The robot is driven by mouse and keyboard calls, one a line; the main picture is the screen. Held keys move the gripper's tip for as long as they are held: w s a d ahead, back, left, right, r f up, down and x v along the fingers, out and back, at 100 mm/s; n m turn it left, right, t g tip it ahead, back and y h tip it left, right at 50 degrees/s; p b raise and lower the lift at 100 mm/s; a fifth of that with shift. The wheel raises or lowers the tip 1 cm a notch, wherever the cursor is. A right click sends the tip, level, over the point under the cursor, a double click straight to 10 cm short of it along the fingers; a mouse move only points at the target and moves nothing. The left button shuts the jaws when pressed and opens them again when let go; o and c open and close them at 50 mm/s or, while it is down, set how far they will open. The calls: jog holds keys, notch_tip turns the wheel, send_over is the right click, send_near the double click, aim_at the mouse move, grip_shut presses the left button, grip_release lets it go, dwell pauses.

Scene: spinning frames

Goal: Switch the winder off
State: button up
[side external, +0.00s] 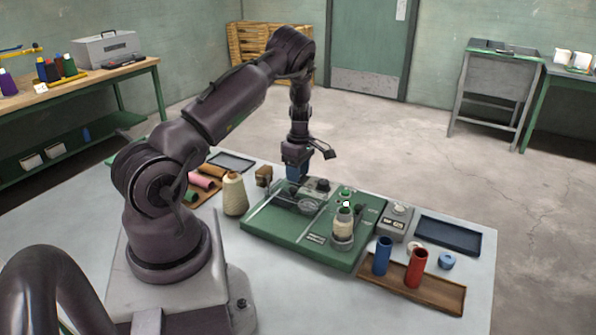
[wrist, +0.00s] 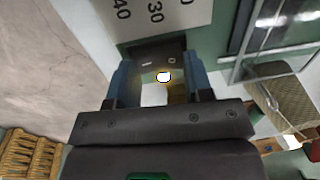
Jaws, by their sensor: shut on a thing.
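The winder (side external: 285,238) is a flat green machine on the table, with a clear-covered part at left and a pale wound bobbin (side external: 343,228) upright near its front right. A small bright white spot shows between the fingers. The switch's exact position cannot be told. A white numbered scale (wrist: 170,16) lies beyond.
A cream yarn cone (side external: 234,194) stands left of the winder. At right are a grey box (side external: 397,222), a dark blue tray (side external: 450,236), and a wooden tray (side external: 442,297) with blue (side external: 382,256) and red (side external: 416,268) tubes. The table's front is clear.

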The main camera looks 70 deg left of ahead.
jog(key=shift+s+d+t+y, duration=0.1)
jog(key=shift+t+y, duration=0.4)
jog(key=shift+y, duration=0.1)
jog(key=o, duration=0.9)
jog(key=shift+r, duration=0.1)
jog(key=r, duration=1.2)
jog(key=shift+s+d+r, duration=0.25)
jog(key=shift+s+r, duration=0.05)
jog(key=shift+r, duration=0.1)
